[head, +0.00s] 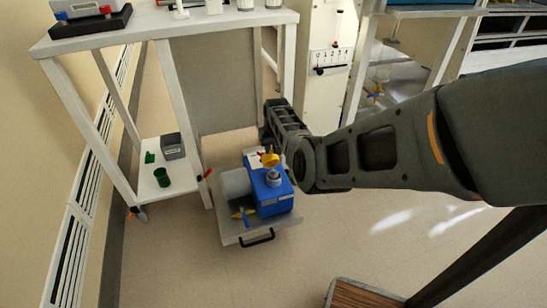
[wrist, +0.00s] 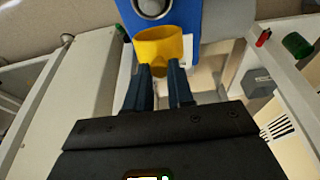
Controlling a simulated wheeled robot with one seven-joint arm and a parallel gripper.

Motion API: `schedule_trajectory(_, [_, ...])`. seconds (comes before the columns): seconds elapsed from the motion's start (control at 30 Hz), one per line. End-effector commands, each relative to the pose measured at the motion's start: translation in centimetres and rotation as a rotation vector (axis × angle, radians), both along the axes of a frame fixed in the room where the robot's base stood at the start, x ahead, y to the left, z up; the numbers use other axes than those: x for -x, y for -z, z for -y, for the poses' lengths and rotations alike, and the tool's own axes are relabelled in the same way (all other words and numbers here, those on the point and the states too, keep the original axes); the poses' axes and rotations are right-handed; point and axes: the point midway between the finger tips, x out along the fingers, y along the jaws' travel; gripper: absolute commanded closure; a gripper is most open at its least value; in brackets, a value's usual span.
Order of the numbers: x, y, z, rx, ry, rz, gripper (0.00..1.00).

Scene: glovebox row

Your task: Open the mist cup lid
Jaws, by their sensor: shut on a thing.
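The yellow lid (head: 270,159) stands tilted up beside the round grey cup (head: 273,178) on top of the blue device (head: 268,193). In the wrist view, the yellow lid (wrist: 159,46) is just beyond my fingertips, and the cup's round mouth (wrist: 152,7) shows uncovered at the top edge. My gripper (wrist: 163,71) is shut on the near edge of the yellow lid. In the head view my dark arm reaches in from the right and hides the fingertips.
The device sits on a low grey cart (head: 231,232) with a black handle and a blue-and-yellow item. A white shelf frame (head: 82,113) stands left, with a green cup (head: 162,177) and grey box (head: 172,146) on its lower shelf.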

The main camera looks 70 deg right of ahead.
Motion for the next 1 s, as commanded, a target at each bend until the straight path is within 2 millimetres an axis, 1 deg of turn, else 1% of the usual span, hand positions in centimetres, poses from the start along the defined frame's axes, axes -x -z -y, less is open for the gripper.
schedule_trajectory(0.03, [-0.19,0.89,0.09,-0.022,-0.002,-0.016,1.00])
schedule_trajectory(0.4, [-0.86,0.66,0.86,-0.102,-0.002,-0.086,1.00])
schedule_trajectory(0.93, [-0.79,0.51,0.83,-0.117,-0.002,-0.099,1.00])
schedule_trajectory(0.97, [-0.80,0.52,0.84,-0.117,-0.002,-0.099,0.75])
schedule_trajectory(1.0, [-0.81,0.50,0.85,-0.116,-0.002,-0.098,0.71])
